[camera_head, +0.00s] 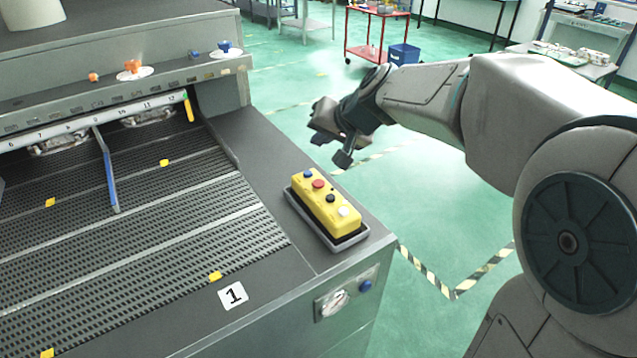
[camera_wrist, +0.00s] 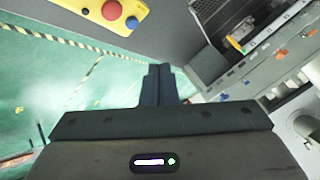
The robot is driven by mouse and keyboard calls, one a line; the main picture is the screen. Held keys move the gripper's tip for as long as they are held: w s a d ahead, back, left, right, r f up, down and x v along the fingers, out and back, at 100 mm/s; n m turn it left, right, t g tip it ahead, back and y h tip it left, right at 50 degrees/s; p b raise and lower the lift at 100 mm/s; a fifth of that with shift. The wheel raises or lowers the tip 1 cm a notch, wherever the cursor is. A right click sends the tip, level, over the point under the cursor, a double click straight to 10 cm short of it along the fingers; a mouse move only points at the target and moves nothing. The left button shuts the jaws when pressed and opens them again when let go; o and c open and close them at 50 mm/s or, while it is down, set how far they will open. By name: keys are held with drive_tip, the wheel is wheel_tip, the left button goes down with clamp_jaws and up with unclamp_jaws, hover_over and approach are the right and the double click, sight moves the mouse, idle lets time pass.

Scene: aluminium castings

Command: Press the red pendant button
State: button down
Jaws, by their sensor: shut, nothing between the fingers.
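The yellow pendant (camera_head: 327,206) lies in a grey tray (camera_head: 363,236) on the machine's right-hand ledge. Its buttons run in a row: blue (camera_head: 308,174), red (camera_head: 318,184), black (camera_head: 331,199) and white (camera_head: 343,211).
A slatted conveyor bed (camera_head: 150,230) with a blue divider (camera_head: 108,170) lies left of the ledge. A red cart (camera_head: 374,35) and blue bin (camera_head: 404,54) stand behind. Green floor is open.

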drive_tip(key=b, duration=0.5)
hover_over(321, 185)
wheel_tip(321, 185, down, 7)
drive_tip(key=shift+f, duration=0.1)
drive_tip(key=shift+f+b, duration=0.45)
drive_tip(key=shift+b, duration=0.1)
drive_tip(key=shift+f, duration=0.15)
idle(1.1)
drive_tip(key=shift+f+b, duration=0.25)
drive_tip(key=shift+b, duration=0.4)
drive_tip(key=shift+f+b, duration=0.45)
drive_tip(key=shift+b, duration=0.1)
idle(0.4)
drive_tip(key=shift+r, duration=0.1)
idle(0.3)
drive_tip(key=shift+r+p, duration=0.55)
drive_tip(key=shift+r, duration=0.25)
